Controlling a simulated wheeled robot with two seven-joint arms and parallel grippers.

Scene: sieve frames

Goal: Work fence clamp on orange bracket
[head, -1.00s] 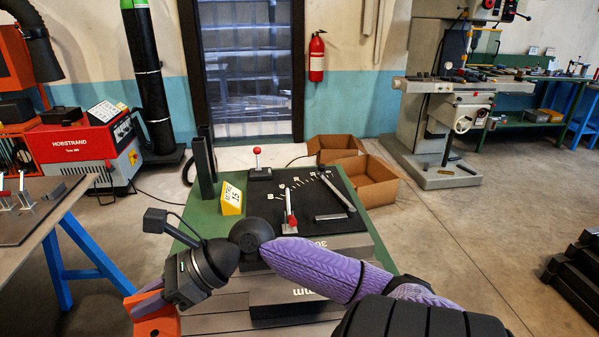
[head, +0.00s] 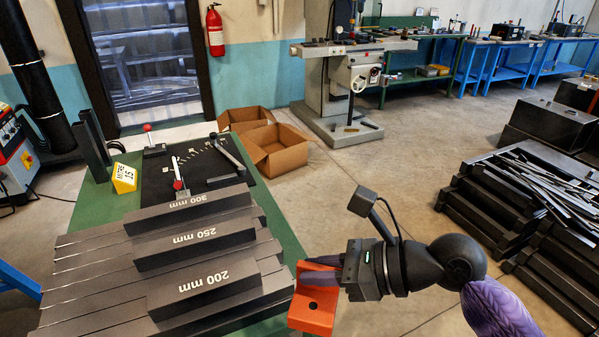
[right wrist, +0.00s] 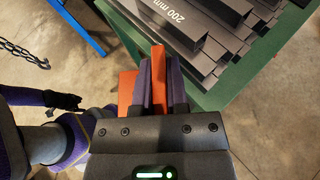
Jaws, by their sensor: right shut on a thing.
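In the right wrist view the bracket (right wrist: 127,92) shows beside and between the purple fingers. On the table, a lever with a red knob (head: 178,184) stands at the black plate's front, behind the 300 mm bar. A second red-knobbed lever (head: 153,150) stands farther back. I cannot tell which part is the fence clamp.
Stepped grey bars marked 200 mm (head: 205,287), 250 mm and 300 mm fill the table's front. A yellow sign (head: 125,178) stands at left. Cardboard boxes (head: 280,150) are behind the table. Dark stacked stock (head: 490,205) is at right, with open floor between.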

